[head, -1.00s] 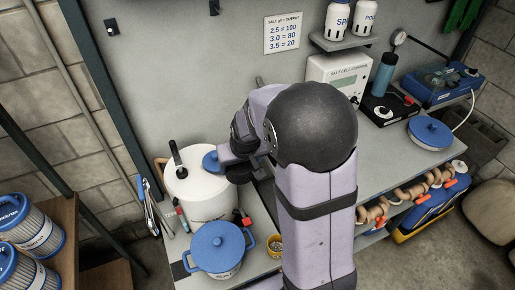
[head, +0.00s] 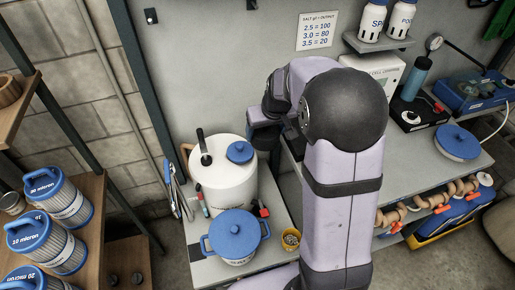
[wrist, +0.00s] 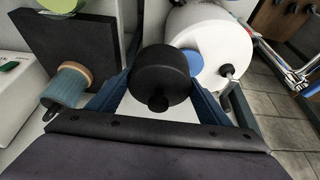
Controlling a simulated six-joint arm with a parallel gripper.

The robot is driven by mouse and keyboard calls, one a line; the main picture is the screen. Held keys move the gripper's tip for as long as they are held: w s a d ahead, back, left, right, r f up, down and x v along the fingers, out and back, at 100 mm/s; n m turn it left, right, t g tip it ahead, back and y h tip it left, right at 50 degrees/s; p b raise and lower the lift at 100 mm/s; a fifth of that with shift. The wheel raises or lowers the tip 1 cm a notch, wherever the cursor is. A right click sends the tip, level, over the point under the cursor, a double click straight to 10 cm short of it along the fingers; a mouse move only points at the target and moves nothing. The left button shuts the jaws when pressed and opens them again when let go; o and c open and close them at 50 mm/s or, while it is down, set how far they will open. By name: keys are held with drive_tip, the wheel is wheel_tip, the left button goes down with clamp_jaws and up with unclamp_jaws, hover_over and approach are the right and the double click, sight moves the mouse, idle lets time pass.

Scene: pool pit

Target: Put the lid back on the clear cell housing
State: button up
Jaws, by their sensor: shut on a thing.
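My gripper (wrist: 158,92) is shut on a black round lid (wrist: 160,72) with a small knob, between two blue fingers in the wrist view. In the head view my gripper (head: 262,138) is beside and behind the white bucket, and my arm hides most of what it holds. In the wrist view a translucent teal cylinder (wrist: 66,88) with a tan rim stands to the left, apart from the held lid. It may be the clear cell housing, but I cannot tell for sure. My arm hides that part of the bench in the head view.
The white bucket (head: 222,190) with a blue disc (head: 240,152) on top stands close to my gripper. A blue-lidded pot (head: 236,238) and a yellow cup (head: 291,239) are in front. A dark upright panel (wrist: 75,50) is by the teal cylinder. Another blue-lidded dish (head: 457,142) sits at right.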

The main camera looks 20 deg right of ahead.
drive_tip(key=w+d+r+p, duration=0.3)
drive_tip(key=d+r+p, duration=0.1)
drive_tip(key=d+r, duration=0.85)
drive_tip(key=w+d+m+p, duration=0.1)
drive_tip(key=w+d+p, duration=0.1)
drive_tip(key=w+d, duration=0.1)
drive_tip(key=w+d+f+m+h+p, duration=0.1)
drive_tip(key=w+d+p, duration=0.2)
drive_tip(key=w+d+m+p, duration=0.2)
drive_tip(key=w+d+p, duration=0.1)
drive_tip(key=shift+w+d+f+h, duration=0.2)
drive_tip(key=shift+d+f+h, duration=0.05)
drive_tip(key=shift+d+h, duration=0.05)
drive_tip(key=shift+w+d+f+m+p, duration=0.35)
drive_tip(key=shift+w+d+m+p, duration=0.15)
drive_tip(key=shift+w+d+m, duration=0.15)
drive_tip(key=shift+s, duration=0.1)
drive_tip(key=shift+f, duration=0.1)
drive_tip(key=shift+f, duration=2)
drive_tip(key=shift+f+b, duration=0.75)
drive_tip(key=shift+f, duration=0.35)
